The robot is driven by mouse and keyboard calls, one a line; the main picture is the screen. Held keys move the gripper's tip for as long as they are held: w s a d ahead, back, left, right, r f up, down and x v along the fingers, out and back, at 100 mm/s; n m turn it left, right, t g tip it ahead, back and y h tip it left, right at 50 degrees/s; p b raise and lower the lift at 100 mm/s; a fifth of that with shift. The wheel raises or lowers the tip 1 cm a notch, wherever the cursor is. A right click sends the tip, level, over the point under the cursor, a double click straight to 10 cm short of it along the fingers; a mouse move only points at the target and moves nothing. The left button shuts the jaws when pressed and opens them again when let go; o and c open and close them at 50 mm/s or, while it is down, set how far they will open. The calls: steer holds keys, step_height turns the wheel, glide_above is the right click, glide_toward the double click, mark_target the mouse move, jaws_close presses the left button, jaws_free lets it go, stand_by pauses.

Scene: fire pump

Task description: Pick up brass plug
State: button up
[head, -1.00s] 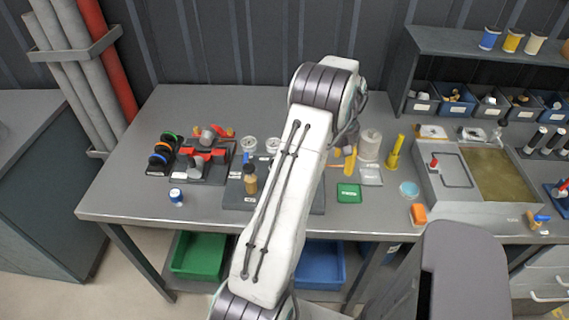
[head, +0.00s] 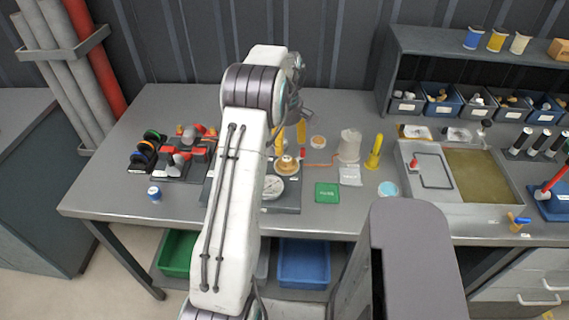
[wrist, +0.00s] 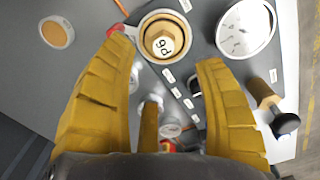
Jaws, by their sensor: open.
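A round brass piece with a white marked face (wrist: 163,37), which looks like the brass plug, is at the top middle of the wrist view. It also shows in the head view (head: 287,164), just right of my arm on the dark board. My gripper (wrist: 165,50) is open and empty, its yellow fingers spread to either side below the brass piece in the picture. In the head view my gripper (head: 290,136) is just beyond the brass piece. I cannot tell the height between them. My forearm hides part of the board.
A white-faced gauge (wrist: 246,27) sits close to the brass piece. A black-knobbed brass-coloured handle (wrist: 273,104) is at the right. A small tan disc (wrist: 57,33) lies apart. A yellow cone-like part (head: 374,152) and a green card (head: 326,193) are to the right.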

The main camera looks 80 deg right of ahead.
mark_target(285, 159)
steer(key=n, duration=0.3)
steer(key=shift+a+f, duration=0.1)
steer(key=shift+a, duration=0.15)
steer(key=shift+n, duration=0.3)
steer(key=shift+a+f+p, duration=0.15)
steer(key=shift+f+p, duration=0.85)
steer(key=shift+f, duration=2.6)
steer(key=shift+c, duration=0.3)
jaws_close()
